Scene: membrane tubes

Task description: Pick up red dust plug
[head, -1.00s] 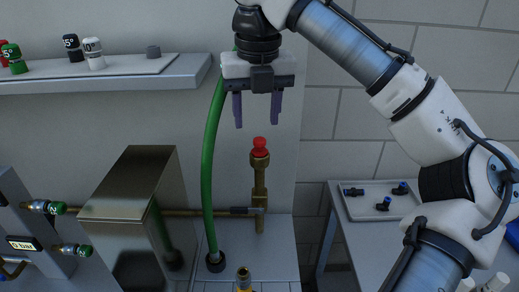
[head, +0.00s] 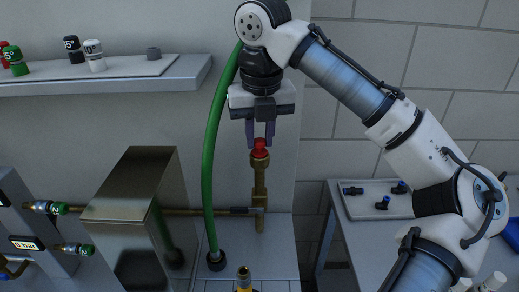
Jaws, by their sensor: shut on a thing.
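The red dust plug (head: 260,147) sits on top of the upright brass pipe fitting (head: 259,180) in the middle of the head view. My gripper (head: 260,143) points straight down over it. Its two dark fingers stand on either side of the plug and are shut on it. The plug's upper part shows between the fingertips. The plug still rests at the top of the brass fitting.
A green hose (head: 212,150) rises close to the left of the fitting. A metal box (head: 130,195) stands further left. A shelf (head: 130,80) with small coloured caps is at upper left. A tray (head: 375,207) with black and blue fittings lies at right.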

